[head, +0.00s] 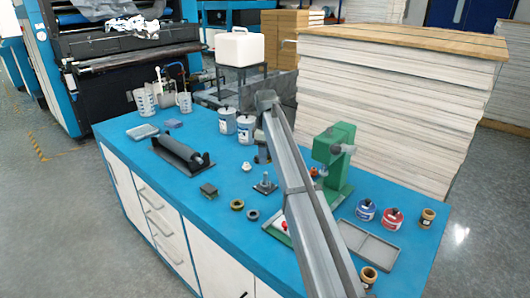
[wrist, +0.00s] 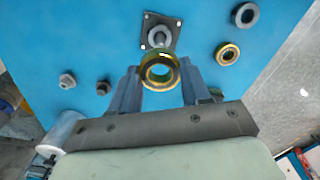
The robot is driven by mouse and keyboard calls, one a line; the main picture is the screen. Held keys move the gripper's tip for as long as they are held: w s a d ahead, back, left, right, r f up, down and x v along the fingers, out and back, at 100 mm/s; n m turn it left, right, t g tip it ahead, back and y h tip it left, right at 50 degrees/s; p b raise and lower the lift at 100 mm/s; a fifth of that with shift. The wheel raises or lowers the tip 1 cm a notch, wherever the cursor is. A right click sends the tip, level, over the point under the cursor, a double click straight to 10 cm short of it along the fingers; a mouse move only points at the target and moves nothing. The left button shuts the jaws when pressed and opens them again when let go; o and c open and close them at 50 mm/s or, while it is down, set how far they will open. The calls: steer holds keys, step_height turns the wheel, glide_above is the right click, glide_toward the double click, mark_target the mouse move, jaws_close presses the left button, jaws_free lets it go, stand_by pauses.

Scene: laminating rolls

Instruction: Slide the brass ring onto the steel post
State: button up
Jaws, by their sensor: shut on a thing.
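My gripper (wrist: 160,80) is shut on a brass ring (wrist: 148,82), held between the two fingers in the wrist view. The steel post (wrist: 160,36) stands on a dark square base plate just beyond the held ring. The ring appears apart from the post and does not surround it. In the head view the post (head: 264,184) stands upright on the blue bench, just below my gripper (head: 263,158). The held ring cannot be made out there. A second brass-coloured ring (wrist: 228,54) lies on the bench, also in the head view (head: 237,204).
A grey ring (head: 252,215) lies beside the loose brass-coloured one. A black roller (head: 182,156) lies left, a green press (head: 335,155) stands right, and tins (head: 245,128) stand behind. A grey tray (head: 365,243) lies at right. The bench (head: 215,240) is bare near its front edge.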

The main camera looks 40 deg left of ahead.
mark_target(266, 173)
steer(key=shift+f, duration=2.25)
steer(key=shift+f, duration=1.95)
steer(key=o, duration=1.2)
steer(key=shift+o, duration=0.4)
steer(key=o, duration=0.4)
steer(key=shift+r, duration=4.5)
